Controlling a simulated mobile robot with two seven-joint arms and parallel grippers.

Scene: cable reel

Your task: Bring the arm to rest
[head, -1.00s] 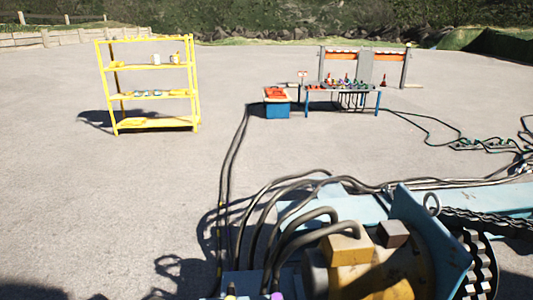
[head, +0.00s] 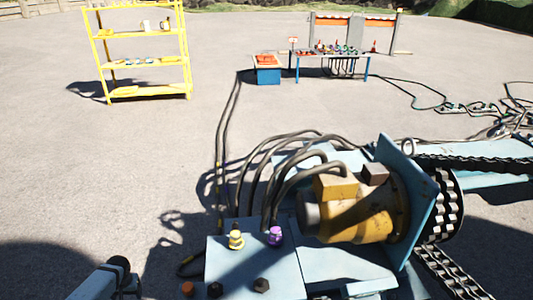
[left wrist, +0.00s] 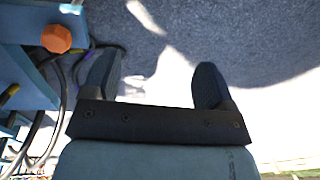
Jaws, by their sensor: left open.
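My left gripper (head: 128,277) shows at the lower left of the head view, at the end of a pale arm link, left of the blue reel machine (head: 225,262). It is low in the picture and apart from the machine as far as I can tell. In the left wrist view the two dark fingers of the left gripper (left wrist: 155,78) stand wide apart with only grey ground and bright light between them. It holds nothing. My right gripper is not in view.
The machine carries a yellow motor (head: 350,215), a yellow fitting (head: 236,240), a purple fitting (head: 274,237) and black cables. An orange knob (left wrist: 56,38) is close to the left gripper. A yellow shelf (head: 140,62) and a worktable (head: 333,56) stand farther off. Open ground lies left.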

